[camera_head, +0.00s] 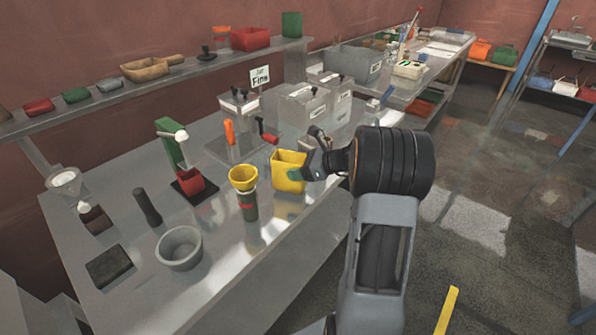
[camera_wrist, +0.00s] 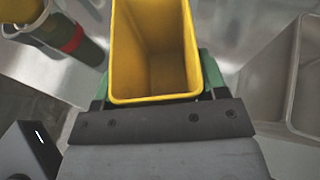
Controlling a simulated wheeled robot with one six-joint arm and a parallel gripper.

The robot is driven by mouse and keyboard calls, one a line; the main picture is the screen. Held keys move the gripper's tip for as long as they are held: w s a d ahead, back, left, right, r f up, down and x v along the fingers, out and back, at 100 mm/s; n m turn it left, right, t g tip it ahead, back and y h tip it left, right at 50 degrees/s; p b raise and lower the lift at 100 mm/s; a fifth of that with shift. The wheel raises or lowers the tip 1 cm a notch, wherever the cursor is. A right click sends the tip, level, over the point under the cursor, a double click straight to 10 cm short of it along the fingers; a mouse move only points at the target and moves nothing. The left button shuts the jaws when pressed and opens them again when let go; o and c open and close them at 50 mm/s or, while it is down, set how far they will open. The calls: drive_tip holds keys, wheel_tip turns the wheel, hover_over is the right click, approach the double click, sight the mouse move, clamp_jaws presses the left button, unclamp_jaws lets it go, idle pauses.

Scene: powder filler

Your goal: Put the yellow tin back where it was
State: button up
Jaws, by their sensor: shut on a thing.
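The yellow tin (camera_head: 289,168) is an open, square-mouthed tin, upright at the right part of the grey metal table. My gripper (camera_head: 304,172) reaches it from the right and is shut on it. In the wrist view the tin (camera_wrist: 155,50) sits between the green fingers of my gripper (camera_wrist: 158,85), and its inside looks empty. I cannot tell whether its base touches the table.
A yellow funnel (camera_head: 243,178) on a green container (camera_head: 248,207) stands just left of the tin. Bare tabletop lies near the front edge.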

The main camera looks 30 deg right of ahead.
drive_tip(key=shift+f, duration=0.7)
drive_tip(key=shift+f, duration=0.2)
drive_tip(key=o, duration=1)
